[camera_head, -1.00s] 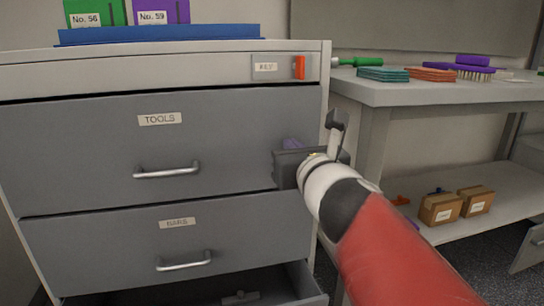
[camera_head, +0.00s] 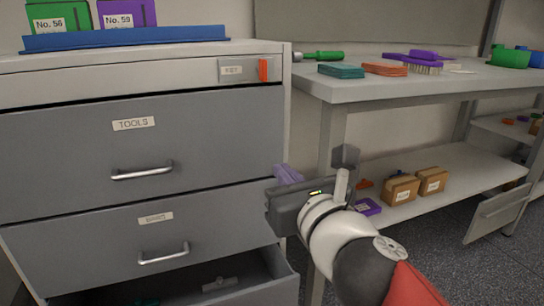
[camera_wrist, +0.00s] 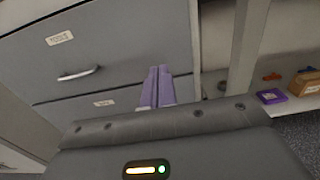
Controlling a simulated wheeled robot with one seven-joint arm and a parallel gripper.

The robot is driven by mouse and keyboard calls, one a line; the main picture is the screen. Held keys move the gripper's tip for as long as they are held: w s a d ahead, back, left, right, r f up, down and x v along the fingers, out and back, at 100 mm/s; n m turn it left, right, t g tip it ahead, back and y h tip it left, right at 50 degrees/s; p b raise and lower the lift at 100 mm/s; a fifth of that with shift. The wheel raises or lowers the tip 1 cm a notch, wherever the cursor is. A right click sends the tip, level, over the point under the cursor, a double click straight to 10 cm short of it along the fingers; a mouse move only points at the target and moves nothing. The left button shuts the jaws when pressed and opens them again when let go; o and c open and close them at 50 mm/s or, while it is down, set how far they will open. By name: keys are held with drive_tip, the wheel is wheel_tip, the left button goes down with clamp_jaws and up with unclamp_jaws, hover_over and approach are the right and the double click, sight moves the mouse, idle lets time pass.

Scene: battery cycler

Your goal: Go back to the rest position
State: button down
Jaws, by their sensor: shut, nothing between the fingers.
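My gripper (camera_head: 287,174) is in front of the right edge of the grey drawer cabinet (camera_head: 288,110) in the head view, apart from it as far as I can see. Its two purple fingers (camera_wrist: 154,88) are together and empty in the wrist view, pointing toward the cabinet's right side. My red and white arm reaches in from the lower right.
The cabinet's bottom drawer (camera_head: 270,284) stands open with a grey object (camera_head: 220,284) inside. The TOOLS drawer (camera_head: 220,135) is closed. A workbench (camera_head: 400,88) with brushes and sponges stands at the right. Boxes (camera_head: 401,190) sit on its lower shelf. Floor shows at right.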

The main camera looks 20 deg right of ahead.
drive_tip(key=s+a+f+n+g+y+p, duration=0.1)
drive_tip(key=a+f+n+g+y+p, duration=0.2)
drive_tip(key=n, duration=0.8)
drive_tip(key=s+a+f+n+g+y+p, duration=0.1)
drive_tip(key=a+f+n+g+y+p, duration=0.15)
drive_tip(key=a+n, duration=0.55)
drive_tip(key=s+d+f+n+g+h+p, duration=0.2)
drive_tip(key=s+d+f+n+g+h, duration=0.3)
drive_tip(key=n, duration=1.2)
drive_tip(key=d+f+g, duration=0.1)
drive_tip(key=d+g, duration=0.1)
drive_tip(key=d, duration=0.1)
drive_tip(key=shift+s+f, duration=0.35)
drive_tip(key=shift+s, duration=0.05)
drive_tip(key=shift+h, duration=0.25)
